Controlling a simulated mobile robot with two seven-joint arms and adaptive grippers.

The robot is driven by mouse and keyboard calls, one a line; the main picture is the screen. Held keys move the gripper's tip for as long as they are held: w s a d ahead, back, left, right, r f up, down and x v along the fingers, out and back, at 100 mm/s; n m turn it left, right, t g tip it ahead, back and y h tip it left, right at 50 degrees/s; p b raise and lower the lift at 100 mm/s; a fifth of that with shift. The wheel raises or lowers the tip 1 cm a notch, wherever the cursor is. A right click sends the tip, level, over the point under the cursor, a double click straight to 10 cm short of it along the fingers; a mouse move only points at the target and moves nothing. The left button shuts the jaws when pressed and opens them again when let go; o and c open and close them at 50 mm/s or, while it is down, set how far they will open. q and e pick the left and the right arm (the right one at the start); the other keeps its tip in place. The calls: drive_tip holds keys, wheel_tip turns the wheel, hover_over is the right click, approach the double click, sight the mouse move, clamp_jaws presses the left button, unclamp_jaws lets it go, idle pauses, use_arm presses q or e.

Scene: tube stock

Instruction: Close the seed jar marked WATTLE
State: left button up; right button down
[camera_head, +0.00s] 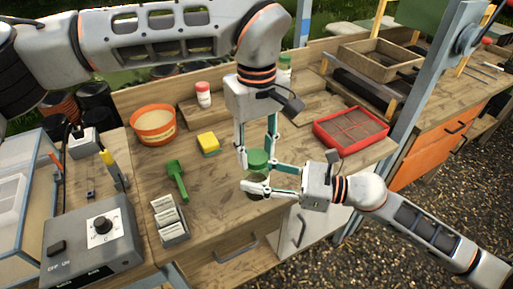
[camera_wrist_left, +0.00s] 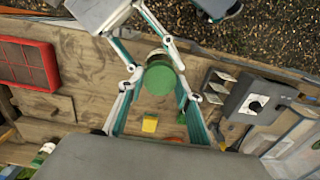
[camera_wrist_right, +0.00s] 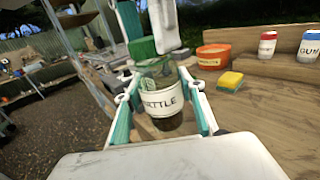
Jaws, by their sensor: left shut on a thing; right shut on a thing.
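The glass jar (camera_wrist_right: 160,112) has a white label reading "ATTLE", its first letter hidden, and dark contents low inside. My right gripper (camera_head: 259,178) is shut around the jar and holds it upright above the bench's front edge. A green lid (camera_head: 258,158) is held by my left gripper (camera_head: 257,151), which points down from above; the lid also shows between its fingertips in the left wrist view (camera_wrist_left: 158,79). In the right wrist view the lid (camera_wrist_right: 142,47) is at the jar's mouth, offset to the left. I cannot tell whether they touch.
On the bench (camera_head: 225,190) are a green scoop (camera_head: 177,178), a yellow sponge (camera_head: 208,142), an orange pot (camera_head: 153,125), a red-framed tray (camera_head: 350,132) and a packet holder (camera_head: 169,219). A red-capped jar (camera_head: 203,94) stands on the back riser. A control box (camera_head: 95,240) is at left.

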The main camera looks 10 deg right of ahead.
use_arm(q)
drive_tip(key=m, duration=0.9)
drive_tip(key=shift+m, duration=0.3)
drive_tip(key=o, duration=0.7)
drive_tip(key=shift+c, duration=0.2)
drive_tip(key=shift+r, duration=0.1)
drive_tip(key=shift+r, duration=2.15)
drive_tip(key=shift+c, duration=0.4)
